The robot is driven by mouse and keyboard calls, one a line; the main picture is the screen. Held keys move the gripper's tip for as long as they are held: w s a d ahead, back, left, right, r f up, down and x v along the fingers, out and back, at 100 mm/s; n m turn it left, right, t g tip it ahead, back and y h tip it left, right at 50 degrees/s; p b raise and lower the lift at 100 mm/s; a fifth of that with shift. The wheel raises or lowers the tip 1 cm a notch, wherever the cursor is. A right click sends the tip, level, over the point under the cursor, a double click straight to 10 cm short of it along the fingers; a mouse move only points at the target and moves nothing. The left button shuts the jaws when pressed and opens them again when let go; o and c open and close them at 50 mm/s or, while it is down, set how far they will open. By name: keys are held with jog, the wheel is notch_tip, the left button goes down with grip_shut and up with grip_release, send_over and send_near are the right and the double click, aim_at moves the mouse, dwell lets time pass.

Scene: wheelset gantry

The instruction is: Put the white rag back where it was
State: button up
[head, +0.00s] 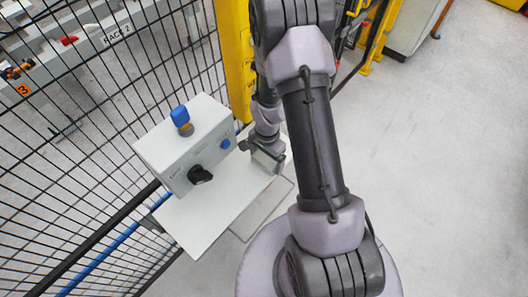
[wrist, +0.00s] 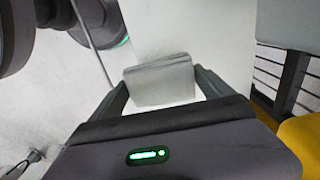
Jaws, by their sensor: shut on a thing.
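The white rag (wrist: 160,84) shows in the wrist view as a folded, pale block between the two fingers of my gripper (wrist: 164,74). My gripper is shut on it. In the head view my gripper (head: 264,152) is at the right side of the grey control box, over the right end of the pale shelf plate (head: 205,222). A small part of the rag (head: 267,162) seems to show there. I cannot tell whether the rag touches the plate.
The control box (head: 160,152) has a blue-topped part (head: 180,116), a black knob (head: 200,174) and a blue button (head: 225,144). Black mesh fence (head: 90,130) stands at left, with a yellow post (head: 236,60) behind. Open floor (head: 450,170) lies at right.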

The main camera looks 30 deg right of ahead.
aim_at(265, 156)
jog(key=w, duration=0.1)
jog(key=w+d, duration=0.1)
jog(key=w, duration=0.1)
jog(key=shift+w+d+f, duration=0.1)
jog(key=shift+d+f, duration=0.1)
jog(key=shift+f, duration=0.1)
jog(key=shift+w+d+f, duration=0.1)
jog(key=shift+w+f, duration=0.1)
jog(key=shift+f+b, duration=0.85)
jog(key=shift+f, duration=0.85)
jog(key=o, duration=1)
jog(key=shift+o, duration=0.2)
notch_tip(265, 156, up, 12)
jog(key=p, duration=0.3)
jog(key=shift+r, duration=0.25)
